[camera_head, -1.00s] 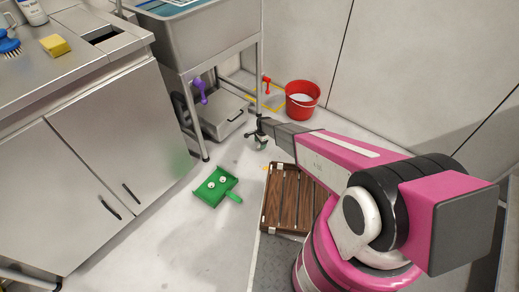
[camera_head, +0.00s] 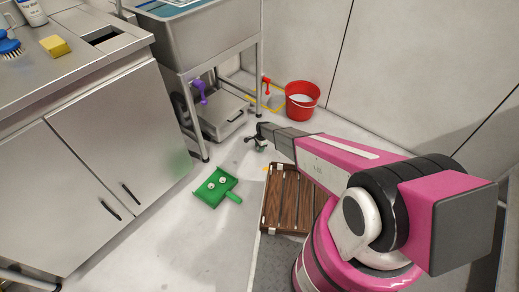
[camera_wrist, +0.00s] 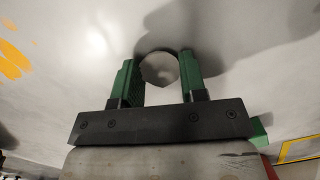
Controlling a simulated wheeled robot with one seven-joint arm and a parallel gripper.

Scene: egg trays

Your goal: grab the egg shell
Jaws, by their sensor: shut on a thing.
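In the wrist view, my gripper (camera_wrist: 160,75) has two green-padded fingers shut on a pale, rounded egg shell (camera_wrist: 159,68). The shell sits between the fingertips, partly hidden by them. In the head view, my gripper (camera_head: 256,143) is low over the floor, in front of the sink stand. The shell is too small to make out there.
A green dustpan (camera_head: 211,198) with two small whitish round pieces lies on the floor to the left. A brown slatted wooden board (camera_head: 287,200) lies near my arm. A red bucket (camera_head: 300,105) stands by the wall. Steel cabinets (camera_head: 90,150) bound the left side.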

